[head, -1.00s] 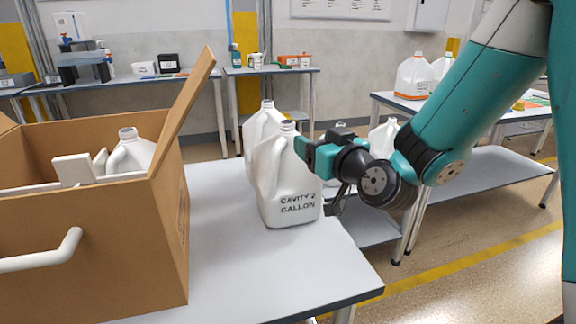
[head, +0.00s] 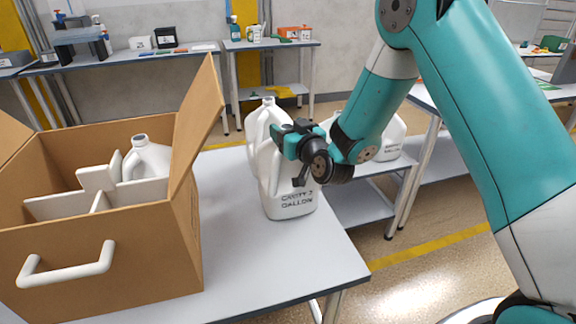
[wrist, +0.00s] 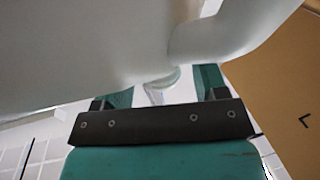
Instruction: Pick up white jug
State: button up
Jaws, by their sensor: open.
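A white jug (head: 290,205) marked "CAVITY 2 GALLON" stands upright on the table, right of the cardboard box. My gripper (head: 287,138) is at the upper part of this jug and hides its neck and handle area. A second white jug (head: 262,122) stands close behind it, partly hidden. In the wrist view, a white jug body (wrist: 90,50) and its curved handle (wrist: 225,35) loom very near. The open fingers of my gripper (wrist: 165,92) reach toward the handle, one on each side of a gap. I cannot tell whether they touch it.
An open cardboard box (head: 110,275) with white dividers (head: 70,203) and another white jug (head: 150,160) fills the left of the table (head: 240,260). Its raised flap (head: 197,115) leans toward the jugs. More jugs (head: 390,135) stand at the right. The table's front right is clear.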

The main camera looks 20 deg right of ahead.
jog(key=shift+w+a, duration=0.1)
jog(key=shift+w, duration=0.45)
jog(key=c, duration=0.9)
